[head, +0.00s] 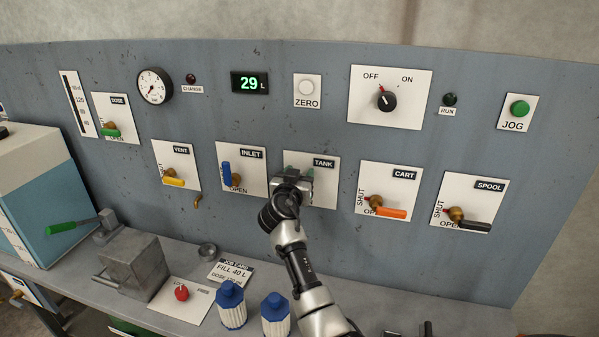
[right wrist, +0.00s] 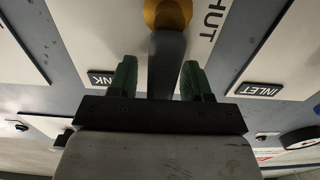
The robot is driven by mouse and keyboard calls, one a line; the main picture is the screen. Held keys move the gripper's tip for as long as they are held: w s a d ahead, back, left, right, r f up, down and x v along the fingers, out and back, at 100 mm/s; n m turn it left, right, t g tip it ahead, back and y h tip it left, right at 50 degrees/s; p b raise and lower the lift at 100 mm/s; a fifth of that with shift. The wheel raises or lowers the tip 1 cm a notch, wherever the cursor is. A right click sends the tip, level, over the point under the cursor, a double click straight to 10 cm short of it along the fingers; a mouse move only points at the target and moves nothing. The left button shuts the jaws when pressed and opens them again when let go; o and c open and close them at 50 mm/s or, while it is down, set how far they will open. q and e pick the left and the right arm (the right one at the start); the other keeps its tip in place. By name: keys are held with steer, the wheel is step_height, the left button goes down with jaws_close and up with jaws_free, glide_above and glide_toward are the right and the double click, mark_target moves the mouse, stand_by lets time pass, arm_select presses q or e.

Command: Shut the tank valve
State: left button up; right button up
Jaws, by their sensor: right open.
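The tank valve's white plate (head: 325,190) is on the grey panel, between the inlet and cart plates. My right gripper (head: 299,171) is in front of it and hides most of the valve. In the right wrist view the valve's brass hub (right wrist: 167,13) is at the top edge. Its grey handle (right wrist: 168,65) runs from the hub between my two green fingers (right wrist: 158,66). The fingers are open, with a gap on each side of the handle. The word SHUT is beside the hub. My left gripper is not in view.
Close neighbours are the inlet valve's blue handle (head: 227,173) and the cart valve's orange handle (head: 390,212). A display (head: 249,82) reads 29 L. Below, the ledge holds blue-capped bottles (head: 231,305), a job card (head: 231,271) and a red knob (head: 181,292).

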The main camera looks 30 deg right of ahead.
steer(key=shift+d, duration=0.1)
jaws_close()
stand_by(0.3)
